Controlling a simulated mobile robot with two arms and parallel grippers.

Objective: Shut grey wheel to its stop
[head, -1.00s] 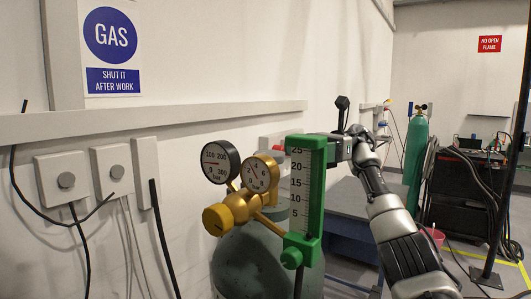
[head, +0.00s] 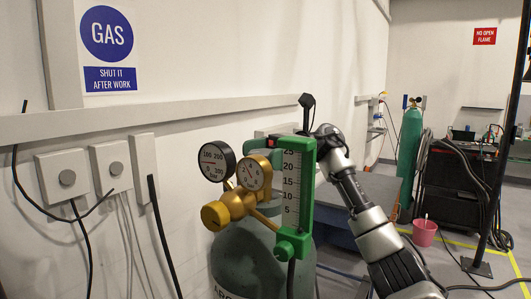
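A grey cylinder (head: 245,262) stands by the wall with a brass regulator (head: 238,205) on it. The regulator carries two round gauges, a yellow-brass knob and a green-framed flow tube. I cannot make out the grey wheel; the area behind the gauges and flow tube, at the cylinder's top, is largely hidden. My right arm (head: 362,210) comes in from the lower right, and its wrist end is just behind and right of the green frame. The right fingers are hidden there, so their opening and any contact do not show. My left gripper is not in view.
The flow tube (head: 291,190) stands close in front of my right wrist. Wall boxes (head: 62,178) with cables are at left. A blue-grey bench (head: 375,190) is behind my arm. A green cylinder (head: 409,160), a pink bucket (head: 424,232) and a dark machine stand farther right.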

